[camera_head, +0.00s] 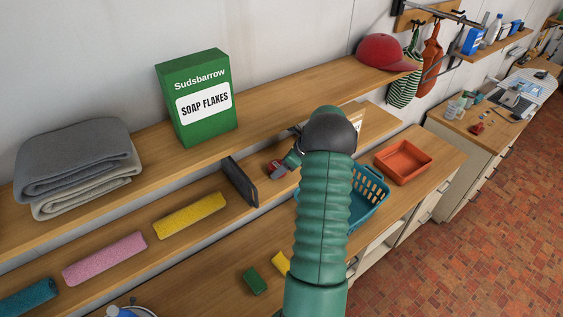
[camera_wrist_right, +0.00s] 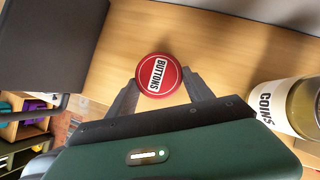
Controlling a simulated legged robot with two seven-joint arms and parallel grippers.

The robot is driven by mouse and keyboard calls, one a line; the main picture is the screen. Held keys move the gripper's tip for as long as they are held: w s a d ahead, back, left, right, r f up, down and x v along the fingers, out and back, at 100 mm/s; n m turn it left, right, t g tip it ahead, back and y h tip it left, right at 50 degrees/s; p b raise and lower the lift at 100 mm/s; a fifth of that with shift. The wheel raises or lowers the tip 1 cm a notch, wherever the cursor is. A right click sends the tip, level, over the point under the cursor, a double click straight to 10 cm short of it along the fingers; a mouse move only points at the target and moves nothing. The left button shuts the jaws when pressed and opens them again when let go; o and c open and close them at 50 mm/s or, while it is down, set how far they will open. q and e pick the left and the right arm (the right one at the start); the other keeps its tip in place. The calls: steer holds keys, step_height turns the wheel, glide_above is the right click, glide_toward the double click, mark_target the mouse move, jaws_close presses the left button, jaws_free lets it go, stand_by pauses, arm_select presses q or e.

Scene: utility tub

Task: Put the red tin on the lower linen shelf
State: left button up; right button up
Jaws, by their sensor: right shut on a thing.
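The red tin (camera_wrist_right: 158,75) is round, with a white BUTTONS label facing the right wrist camera. My right gripper (camera_wrist_right: 162,97) has its two grey fingers on either side of the tin and is shut on it. In the head view the tin (camera_head: 277,169) shows small and red in front of the lower shelf (camera_head: 185,195), to the right of a dark upright panel. I cannot tell whether it touches the shelf board. My right arm hides most of the gripper there. My left gripper is not in view.
A dark panel (camera_head: 240,182) stands left of the tin; a COINS jar (camera_wrist_right: 290,108) stands right. Yellow (camera_head: 190,215) and pink (camera_head: 105,258) rolls lie along the lower shelf. The upper shelf (camera_head: 275,118) holds a soap box (camera_head: 195,97), folded towels (camera_head: 80,165) and a cap (camera_head: 386,52).

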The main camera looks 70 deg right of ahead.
steer(key=shift+f, duration=0.3)
steer(key=shift+d+f, duration=0.15)
steer(key=shift+f, duration=0.15)
steer(key=o, duration=1.5)
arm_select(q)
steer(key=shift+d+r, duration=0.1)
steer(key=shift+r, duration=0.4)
